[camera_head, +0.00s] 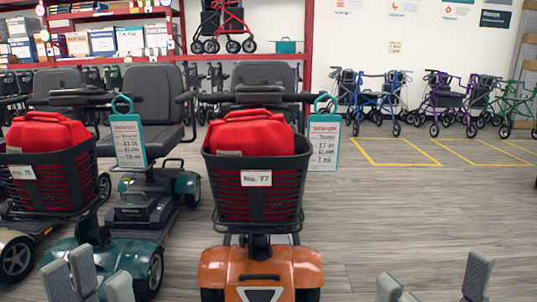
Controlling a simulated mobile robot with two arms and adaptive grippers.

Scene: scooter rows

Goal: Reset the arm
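My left gripper (88,278) is at the bottom left, in front of the teal scooter (140,245). Its grey fingertips stand apart with nothing seen between them. My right gripper (433,284) is at the bottom edge, right of the orange scooter (262,272). Its fingertips are wide apart over bare floor. Most of both grippers and both arms are out of the picture.
The orange scooter's black basket (257,185) holds a red bag (250,133); a teal-edged tag (323,140) hangs at its handlebar. Another basket (45,183) with a red bag is at left. Rollators (372,100) stand along the wall.

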